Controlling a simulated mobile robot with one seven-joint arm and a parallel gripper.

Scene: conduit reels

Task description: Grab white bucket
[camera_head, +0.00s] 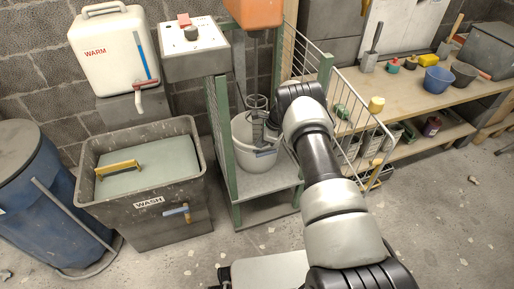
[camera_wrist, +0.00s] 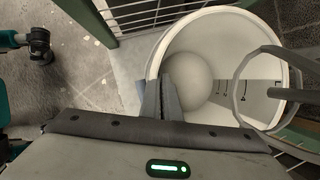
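The white bucket (camera_head: 262,171) stands upright on the low shelf of a green-framed stand in the head view. In the wrist view I look down into its open top, with the white bucket's rim (camera_wrist: 294,62) curving around the right side. Dark level marks show on its inner wall. My gripper (camera_wrist: 161,97) is at the bucket's left wall, its two fingers close together with the rim between them. They look shut on the wall. In the head view my arm hides part of the bucket and most of the gripper.
A mixer paddle (camera_head: 257,103) hangs into the bucket from the orange unit (camera_head: 254,12) above. Green posts (camera_head: 223,130) and a wire rack (camera_head: 353,125) flank the bucket. The grey wash tub (camera_head: 142,215) stands at left, the bench (camera_head: 395,97) at right.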

